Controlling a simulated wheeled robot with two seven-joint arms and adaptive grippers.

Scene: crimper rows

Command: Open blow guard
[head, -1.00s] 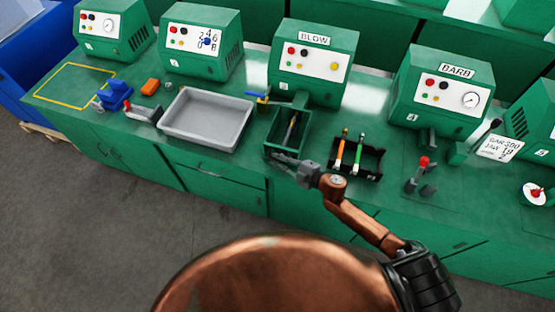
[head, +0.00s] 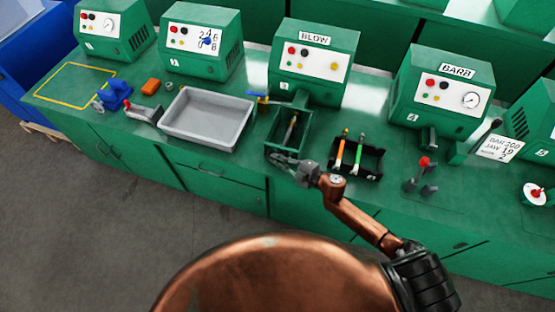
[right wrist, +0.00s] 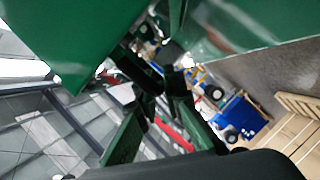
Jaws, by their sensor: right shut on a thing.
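The BLOW machine (head: 315,62) is a green box with a white panel on the bench. At its front is the blow guard (head: 287,152), a green open-topped box with a rod-like part inside. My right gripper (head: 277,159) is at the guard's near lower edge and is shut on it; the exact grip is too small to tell. In the right wrist view the dark fingers (right wrist: 158,88) are close together beside green surfaces, and what lies between them is mostly hidden. My left gripper is not in view.
A blue-handled valve (head: 258,97) is beside the guard. A grey tray (head: 207,148) is to its left. A black holder (head: 372,173) with orange and green tools is to its right. A red-knobbed lever (head: 424,162) is farther right. Open floor lies in front.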

